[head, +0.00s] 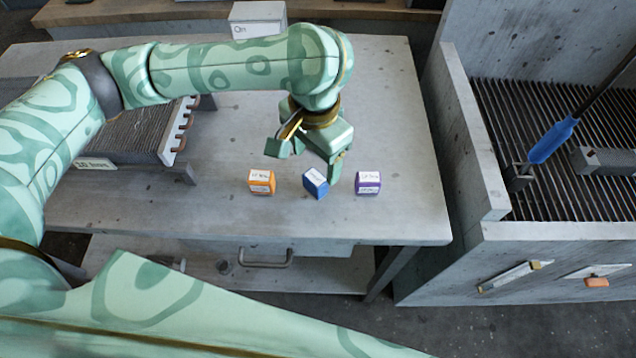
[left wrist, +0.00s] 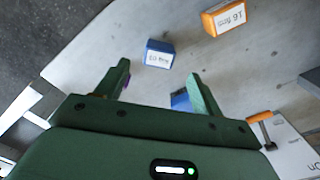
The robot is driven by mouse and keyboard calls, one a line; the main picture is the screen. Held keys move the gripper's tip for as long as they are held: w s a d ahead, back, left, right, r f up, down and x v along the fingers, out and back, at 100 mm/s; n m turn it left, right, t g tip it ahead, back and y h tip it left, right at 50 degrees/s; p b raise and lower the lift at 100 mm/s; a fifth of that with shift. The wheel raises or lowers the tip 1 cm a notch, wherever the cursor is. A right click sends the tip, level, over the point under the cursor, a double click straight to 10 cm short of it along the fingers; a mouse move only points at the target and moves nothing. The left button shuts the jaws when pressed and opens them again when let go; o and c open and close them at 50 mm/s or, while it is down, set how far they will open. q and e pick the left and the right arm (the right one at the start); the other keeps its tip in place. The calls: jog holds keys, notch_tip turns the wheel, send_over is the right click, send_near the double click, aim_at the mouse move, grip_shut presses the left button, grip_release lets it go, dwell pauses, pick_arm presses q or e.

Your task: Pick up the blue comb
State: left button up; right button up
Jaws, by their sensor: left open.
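A small blue block (head: 316,182) with a white label stands on the grey table between an orange and a purple block; I see no teeth on it. It also shows in the left wrist view (left wrist: 160,55), past the fingertips and apart from them. My left gripper (head: 306,160) is open and empty, just behind the row of blocks. In the left wrist view, a second blue thing (left wrist: 180,100) lies partly hidden behind the right finger; I cannot tell what it is. My right gripper is not in view.
The orange block (head: 261,182) and purple block (head: 367,183) flank the blue one closely. A finned unit (head: 140,130) stands at left; a white box (head: 257,17) is at the back. A blue-handled tool (head: 553,140) leans in the slatted bay at right. The table's front right is clear.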

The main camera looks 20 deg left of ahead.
aim_at(316, 177)
pick_arm(q)
jog(key=shift+s+f, duration=0.2)
jog(key=shift+f, duration=0.6)
notch_tip(316, 177, down, 5)
jog(key=b, duration=0.4)
jog(key=shift+w+f+b, duration=0.15)
jog(key=shift+b, duration=0.15)
jog(key=shift+r, duration=0.2)
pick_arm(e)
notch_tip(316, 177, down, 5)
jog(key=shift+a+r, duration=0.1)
pick_arm(q)
jog(key=c, duration=1.1)
